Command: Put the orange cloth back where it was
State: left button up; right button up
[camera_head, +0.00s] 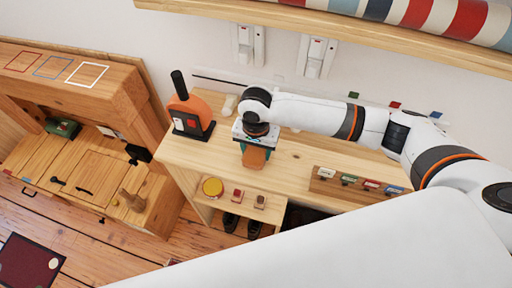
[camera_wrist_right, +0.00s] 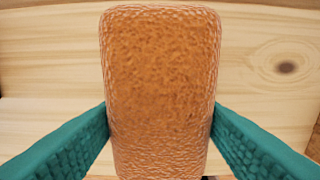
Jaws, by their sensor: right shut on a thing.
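The orange cloth (camera_head: 256,158) is a small folded rectangle with a rough, terry-like surface. It hangs below my right gripper (camera_head: 260,142) over the front part of the wooden bench top. In the right wrist view the cloth (camera_wrist_right: 160,90) fills the middle, between the two teal fingers of the right gripper (camera_wrist_right: 160,135). The fingers press on its two long sides. Wooden boards show behind the cloth; I cannot tell how far above the wood it is. My left gripper is not in view.
An orange and black device (camera_head: 192,112) stands at the bench's left end. A block with several coloured tags (camera_head: 360,183) lies to the right. A lower shelf holds a yellow-lidded jar (camera_head: 212,187). At left is a wooden cabinet (camera_head: 75,165) with three coloured square outlines on top (camera_head: 52,67).

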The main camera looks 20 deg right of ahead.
aim_at(256, 149)
jog(key=o, duration=1)
jog(key=shift+c, duration=0.2)
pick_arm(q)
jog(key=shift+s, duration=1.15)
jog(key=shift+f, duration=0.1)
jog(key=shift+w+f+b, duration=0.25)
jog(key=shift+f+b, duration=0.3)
pick_arm(e)
notch_tip(256, 149, up, 12)
